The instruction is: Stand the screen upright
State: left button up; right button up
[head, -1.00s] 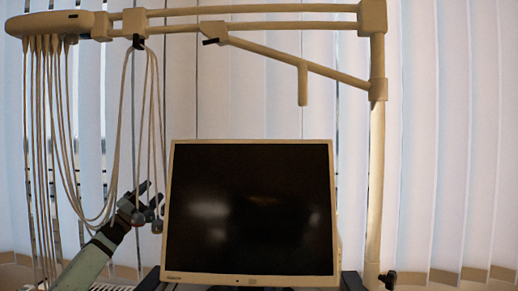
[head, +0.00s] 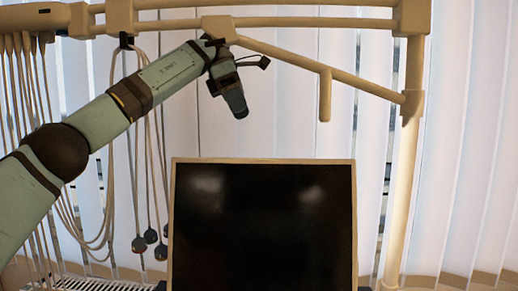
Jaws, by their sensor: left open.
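The screen (head: 263,225) is a black panel in a thin pale beige frame. It faces me at the lower middle of the head view, and its lower edge is cut off by the picture. I cannot tell exactly how far it tilts. My left gripper (head: 240,88) is above the screen's top edge, left of its middle. It is open and empty, with a dark finger pointing down, and appears apart from the screen. My right gripper is not in view.
A beige rail frame (head: 405,150) spans the top and runs down the right side, with a slanted bar (head: 300,67) close to my left gripper. Cables with dark round ends (head: 139,244) hang at left. Pale vertical blinds (head: 460,150) stand behind.

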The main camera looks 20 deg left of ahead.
aim_at(261, 163)
pick_arm(q)
jog(key=p+x, duration=0.1)
jog(key=x, duration=1.2)
jog(key=shift+d, duration=0.1)
jog(key=shift+d+f, duration=0.15)
jog(key=shift+f, duration=0.2)
